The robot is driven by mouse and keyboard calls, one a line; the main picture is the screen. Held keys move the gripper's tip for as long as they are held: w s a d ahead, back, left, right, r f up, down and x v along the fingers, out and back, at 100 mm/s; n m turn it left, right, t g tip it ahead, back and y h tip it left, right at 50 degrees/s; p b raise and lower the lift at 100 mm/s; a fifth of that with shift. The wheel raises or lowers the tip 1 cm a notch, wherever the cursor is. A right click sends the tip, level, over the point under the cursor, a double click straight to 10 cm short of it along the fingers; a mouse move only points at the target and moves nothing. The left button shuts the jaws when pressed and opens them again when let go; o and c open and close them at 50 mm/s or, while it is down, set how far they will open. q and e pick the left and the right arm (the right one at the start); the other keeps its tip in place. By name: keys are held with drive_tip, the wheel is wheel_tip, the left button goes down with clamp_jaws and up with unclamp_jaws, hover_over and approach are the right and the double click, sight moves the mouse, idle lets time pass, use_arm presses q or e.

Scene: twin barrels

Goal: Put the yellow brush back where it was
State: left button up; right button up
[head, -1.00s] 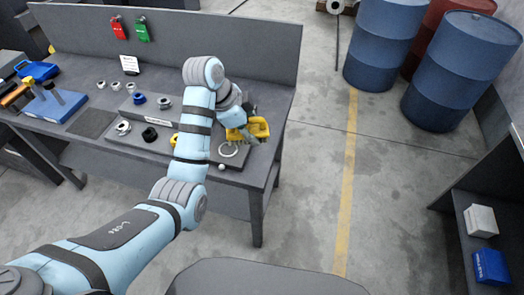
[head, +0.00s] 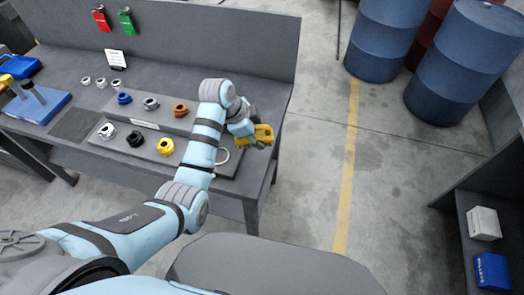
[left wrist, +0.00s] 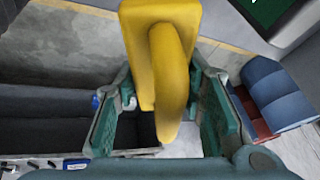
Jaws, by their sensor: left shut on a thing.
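The yellow brush (head: 262,134) is in my left gripper (head: 246,137), above the right end of the grey workbench (head: 175,65). In the left wrist view the brush's yellow body (left wrist: 165,45) stands between the two green-padded fingers, which are shut on it. I cannot make out bristles. A pale ring (head: 222,157) lies on the bench just left of and below the gripper, partly hidden by my arm. My right gripper is not in view.
Several coloured collars, such as a yellow one (head: 166,147), sit on low grey blocks. A blue stand (head: 38,107) and a dark mat (head: 75,124) are at left. Blue barrels (head: 463,60) stand at the back right. A shelf at right holds a blue box (head: 492,271).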

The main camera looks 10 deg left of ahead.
use_arm(q)
wheel_tip(320, 180, down, 4)
drive_tip(key=shift+a+f+b, duration=0.1)
drive_tip(key=shift+b, duration=0.75)
drive_tip(key=f+b, duration=0.1)
drive_tip(key=w+f+b, duration=0.1)
drive_tip(key=f+b, duration=0.2)
drive_tip(key=shift+w+f+b, duration=0.3)
drive_tip(key=shift+f+b, duration=0.1)
drive_tip(key=shift+s, duration=0.15)
drive_tip(key=shift+s+r, duration=0.15)
drive_tip(key=shift+r, duration=0.15)
drive_tip(key=shift+f, duration=0.25)
drive_tip(key=o, duration=1.2)
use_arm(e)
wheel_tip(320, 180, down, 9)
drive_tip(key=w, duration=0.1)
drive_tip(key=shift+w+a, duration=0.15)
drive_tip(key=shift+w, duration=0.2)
